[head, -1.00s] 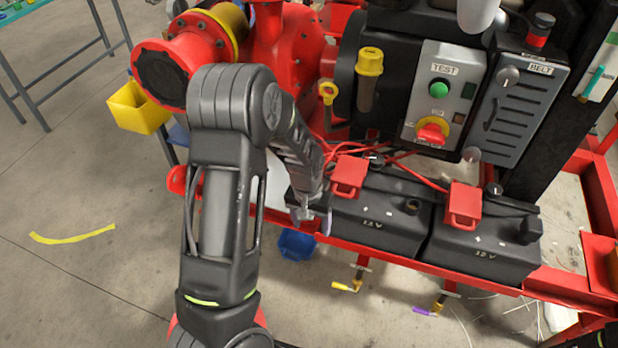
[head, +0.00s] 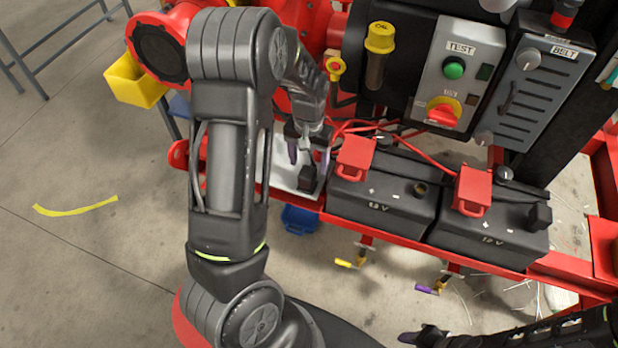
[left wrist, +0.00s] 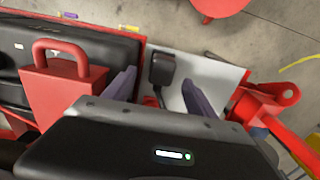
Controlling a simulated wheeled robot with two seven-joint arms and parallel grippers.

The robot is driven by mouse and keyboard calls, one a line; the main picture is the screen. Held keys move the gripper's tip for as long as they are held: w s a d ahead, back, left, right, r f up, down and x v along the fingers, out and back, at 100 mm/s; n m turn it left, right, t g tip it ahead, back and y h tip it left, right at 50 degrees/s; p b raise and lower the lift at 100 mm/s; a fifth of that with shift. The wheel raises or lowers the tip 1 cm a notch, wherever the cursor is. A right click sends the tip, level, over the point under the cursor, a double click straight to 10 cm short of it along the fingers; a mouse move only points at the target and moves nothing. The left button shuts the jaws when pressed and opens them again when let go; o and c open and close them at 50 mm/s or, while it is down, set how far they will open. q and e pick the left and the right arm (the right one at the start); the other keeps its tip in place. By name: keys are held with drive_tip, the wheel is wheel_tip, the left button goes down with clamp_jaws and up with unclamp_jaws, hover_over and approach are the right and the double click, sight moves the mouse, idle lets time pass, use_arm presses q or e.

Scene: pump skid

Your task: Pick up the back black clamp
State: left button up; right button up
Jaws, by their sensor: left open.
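In the left wrist view the clamp (left wrist: 162,70) shows between the two purple fingers (left wrist: 160,92), apart from both. A second black clamp (head: 540,215) sits at the right end of the right battery (head: 480,235). My right gripper (head: 425,338) shows only partly at the bottom edge; its jaws are unclear.
A blue bin (head: 300,220) is below. Open floor lies to the left.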

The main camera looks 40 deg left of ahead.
sight(308, 171)
use_arm(q)
drive_tip(key=shift+f, duration=1.3)
drive_tip(key=shift+w+a+f+p, duration=0.15)
drive_tip(key=shift+f+p, duration=0.25)
drive_tip(key=shift+f, duration=0.9)
drive_tip(key=shift+s+a+f+p, duration=0.1)
drive_tip(key=shift+f+p, duration=0.3)
drive_tip(key=shift+f, duration=0.9)
drive_tip(key=shift+c, duration=0.2)
clamp_jaws()
